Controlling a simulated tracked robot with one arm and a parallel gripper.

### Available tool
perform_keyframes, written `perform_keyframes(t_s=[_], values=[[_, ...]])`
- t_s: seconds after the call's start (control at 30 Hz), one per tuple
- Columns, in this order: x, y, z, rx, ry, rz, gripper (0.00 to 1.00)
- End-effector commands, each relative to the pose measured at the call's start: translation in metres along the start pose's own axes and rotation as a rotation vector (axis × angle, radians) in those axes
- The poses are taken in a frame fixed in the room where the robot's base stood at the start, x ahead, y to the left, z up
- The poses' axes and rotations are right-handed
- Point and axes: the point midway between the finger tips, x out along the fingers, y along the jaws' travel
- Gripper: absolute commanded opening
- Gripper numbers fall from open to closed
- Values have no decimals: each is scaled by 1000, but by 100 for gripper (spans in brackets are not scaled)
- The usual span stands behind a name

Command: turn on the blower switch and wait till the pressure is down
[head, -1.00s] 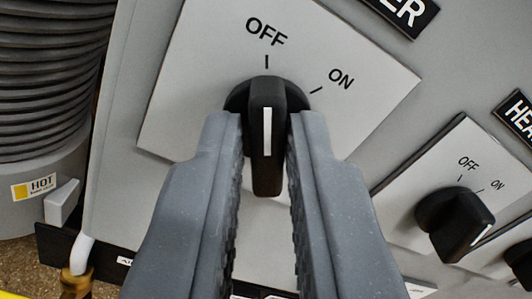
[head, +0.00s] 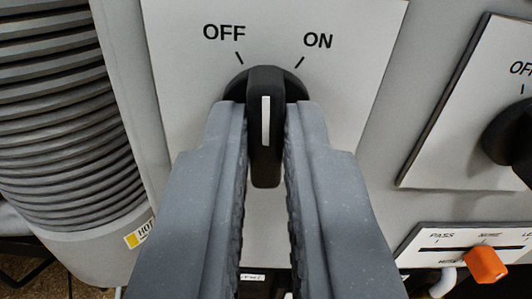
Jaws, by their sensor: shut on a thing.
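The black switch knob (head: 266,172) sits on a white plate (head: 185,60) marked OFF and ON. Its white line lies between the OFF tick, up and left, and the ON tick, up and right. My gripper (head: 266,112) is shut on the knob's handle, one finger on each side. The fingers cover the lower part of the plate. The switch's name sign is out of view now; only its end, "ER", showed earlier. No pressure readout is in view.
A second black knob (head: 508,138) is cut off at the right edge. Below it is an orange slider handle (head: 486,265) on a plate with PASS lettering. A ribbed grey hose (head: 65,110) with a HOT label (head: 139,232) stands at the left.

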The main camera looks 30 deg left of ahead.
Motion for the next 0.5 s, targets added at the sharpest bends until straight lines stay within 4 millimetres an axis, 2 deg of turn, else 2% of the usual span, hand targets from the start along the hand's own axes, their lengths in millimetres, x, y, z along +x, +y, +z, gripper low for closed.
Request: perform_keyframes(t_s=[0.03, 0.5], values=[[0, 0, -6, 47, 1, 0, 0], [0, 2, -2, 441, 1, 2, 0]])
